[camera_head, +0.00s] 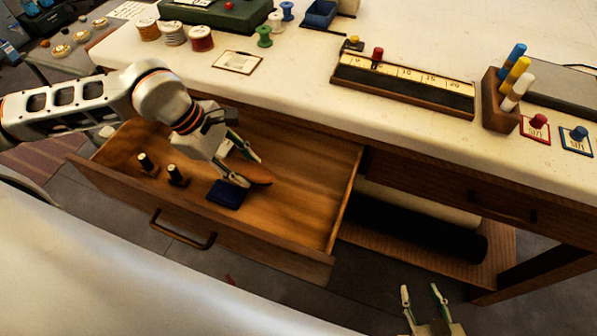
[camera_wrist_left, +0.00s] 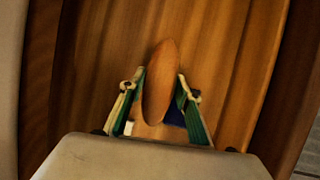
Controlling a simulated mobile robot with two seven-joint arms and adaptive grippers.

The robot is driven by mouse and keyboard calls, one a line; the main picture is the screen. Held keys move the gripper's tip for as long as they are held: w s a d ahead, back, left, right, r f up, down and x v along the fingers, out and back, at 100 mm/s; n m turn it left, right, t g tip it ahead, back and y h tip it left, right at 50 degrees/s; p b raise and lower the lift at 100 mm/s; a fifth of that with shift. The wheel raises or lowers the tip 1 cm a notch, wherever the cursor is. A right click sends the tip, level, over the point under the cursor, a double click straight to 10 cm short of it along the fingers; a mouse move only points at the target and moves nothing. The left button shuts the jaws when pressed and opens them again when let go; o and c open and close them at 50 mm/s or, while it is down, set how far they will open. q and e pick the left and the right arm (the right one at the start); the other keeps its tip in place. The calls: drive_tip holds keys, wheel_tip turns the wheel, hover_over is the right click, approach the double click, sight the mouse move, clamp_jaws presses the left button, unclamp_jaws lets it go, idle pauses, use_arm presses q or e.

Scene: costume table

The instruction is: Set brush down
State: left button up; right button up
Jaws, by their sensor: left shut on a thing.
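The brush (camera_head: 257,174) shows as a rounded orange-brown wooden shape inside the open drawer (camera_head: 300,215). My left gripper (camera_head: 247,172) reaches down into the drawer and is shut on the brush. In the left wrist view the brush (camera_wrist_left: 160,82) stands between the two fingertips (camera_wrist_left: 160,90), its long axis pointing away from the wrist. My right gripper (camera_head: 425,300) is at the bottom right of the head view, fingers apart and empty, over the floor.
A dark blue box (camera_head: 227,194) lies in the drawer just beside the brush. Two dark spools (camera_head: 176,175) stand at the drawer's left. The drawer's right part is clear. The white tabletop (camera_head: 300,85) above holds thread spools (camera_head: 201,38), a ruler tray (camera_head: 402,84) and a marker block (camera_head: 501,105).

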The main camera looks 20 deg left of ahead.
use_arm(q)
drive_tip(key=w+d, duration=0.1)
drive_tip(key=d, duration=0.2)
drive_tip(key=w+d, duration=0.2)
drive_tip(key=d, duration=0.2)
drive_tip(key=w+d, duration=0.2)
drive_tip(key=d, duration=0.2)
wheel_tip(320, 180, down, 4)
drive_tip(key=shift+s+r, duration=0.1)
drive_tip(key=shift+r, duration=0.05)
use_arm(e)
drive_tip(key=shift+s+f, duration=0.25)
drive_tip(key=shift+f, duration=0.1)
drive_tip(key=shift+r, duration=0.1)
use_arm(q)
drive_tip(key=o, duration=1)
use_arm(e)
drive_tip(key=shift+w, duration=0.1)
